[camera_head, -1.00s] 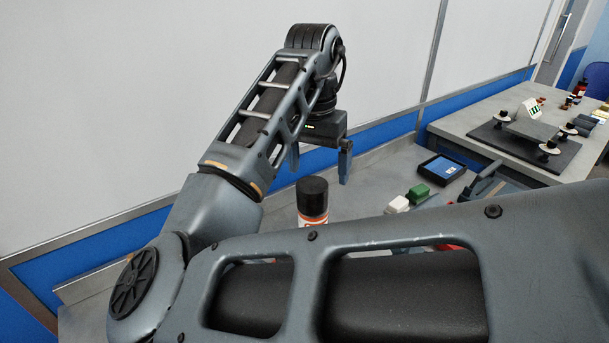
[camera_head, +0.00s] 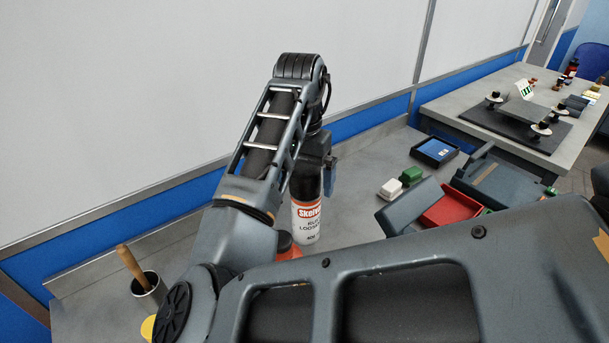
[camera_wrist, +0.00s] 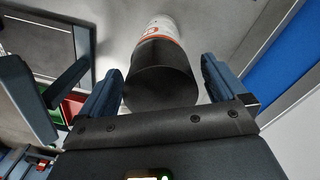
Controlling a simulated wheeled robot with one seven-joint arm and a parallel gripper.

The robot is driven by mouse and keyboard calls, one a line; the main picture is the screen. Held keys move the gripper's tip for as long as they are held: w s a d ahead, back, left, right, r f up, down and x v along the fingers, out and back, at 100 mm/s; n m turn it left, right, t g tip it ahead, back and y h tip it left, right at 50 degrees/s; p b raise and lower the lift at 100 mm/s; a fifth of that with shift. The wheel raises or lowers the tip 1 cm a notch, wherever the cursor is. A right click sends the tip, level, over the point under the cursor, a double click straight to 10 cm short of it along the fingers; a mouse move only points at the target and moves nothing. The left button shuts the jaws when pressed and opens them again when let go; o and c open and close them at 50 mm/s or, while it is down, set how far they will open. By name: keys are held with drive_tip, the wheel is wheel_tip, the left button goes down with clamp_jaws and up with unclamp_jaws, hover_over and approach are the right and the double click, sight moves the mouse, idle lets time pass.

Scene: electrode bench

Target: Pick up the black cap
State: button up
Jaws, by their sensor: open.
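The black cap (camera_head: 306,180) sits on top of a white and orange spray can (camera_head: 306,219) standing upright on the bench. In the wrist view the cap (camera_wrist: 160,79) lies between the two blue-grey fingers, with the can's label band (camera_wrist: 161,30) beyond it. My gripper (camera_wrist: 161,85) is open around the cap, with a gap visible on the right side and the left finger close to the cap's edge. In the head view my gripper (camera_head: 326,176) is at the cap's height, partly hidden by my arm.
White and green blocks (camera_head: 392,189) and an open grey case with a red tray (camera_head: 450,208) lie right of the can. A black tray with a blue inside (camera_head: 435,151) is behind. A metal cup with a wooden handle (camera_head: 147,286) stands at left. The wall runs behind the bench.

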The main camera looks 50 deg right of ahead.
drive_tip(key=shift+c, duration=0.2)
drive_tip(key=c, duration=1.1)
